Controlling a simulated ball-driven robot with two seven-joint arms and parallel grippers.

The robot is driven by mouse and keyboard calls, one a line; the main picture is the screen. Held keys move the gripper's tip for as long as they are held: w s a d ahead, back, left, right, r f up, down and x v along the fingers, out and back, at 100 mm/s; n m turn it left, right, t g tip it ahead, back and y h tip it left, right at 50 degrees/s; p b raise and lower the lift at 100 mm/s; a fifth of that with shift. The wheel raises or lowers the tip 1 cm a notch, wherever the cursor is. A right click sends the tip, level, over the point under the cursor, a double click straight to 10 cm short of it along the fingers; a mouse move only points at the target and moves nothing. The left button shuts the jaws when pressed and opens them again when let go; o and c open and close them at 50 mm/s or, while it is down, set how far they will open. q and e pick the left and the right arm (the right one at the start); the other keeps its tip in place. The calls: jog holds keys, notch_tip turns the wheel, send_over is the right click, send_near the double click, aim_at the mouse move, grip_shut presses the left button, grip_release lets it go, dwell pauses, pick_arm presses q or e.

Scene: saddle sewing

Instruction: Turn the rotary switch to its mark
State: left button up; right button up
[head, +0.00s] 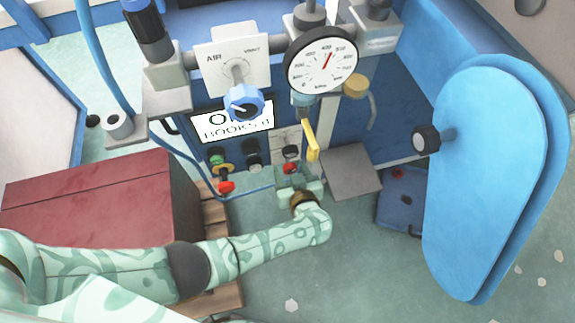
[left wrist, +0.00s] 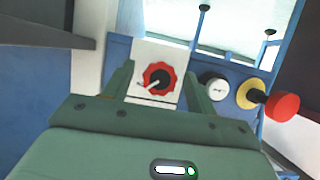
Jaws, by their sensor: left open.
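The rotary switch is a red scalloped knob (head: 291,152) with a dark centre, on a pale plate low on the blue panel. In the left wrist view the knob (left wrist: 158,77) shows face on, its white pointer slanting to the lower left of the picture. I cannot clearly make out its mark. My left gripper (head: 298,174) is open and empty just in front of the switch. In the left wrist view its fingers stand left and right of the knob, with gaps; contact does not show. My right gripper is out of view.
A red mushroom button (head: 226,187) with a yellow collar and a black-and-white control (left wrist: 214,87) sit beside the switch. A yellow lever (head: 312,141) hangs close by, beneath a round gauge (head: 321,60). A dark red box (head: 95,208) stands left. A blue door (head: 485,180) stands right.

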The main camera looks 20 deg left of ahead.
pick_arm(q)
jog(key=shift+w+a, duration=0.1)
jog(key=shift+w, duration=0.1)
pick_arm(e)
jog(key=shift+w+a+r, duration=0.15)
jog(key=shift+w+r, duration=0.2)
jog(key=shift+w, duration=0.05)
pick_arm(q)
jog(key=shift+c, duration=0.4)
jog(key=c, duration=0.9)
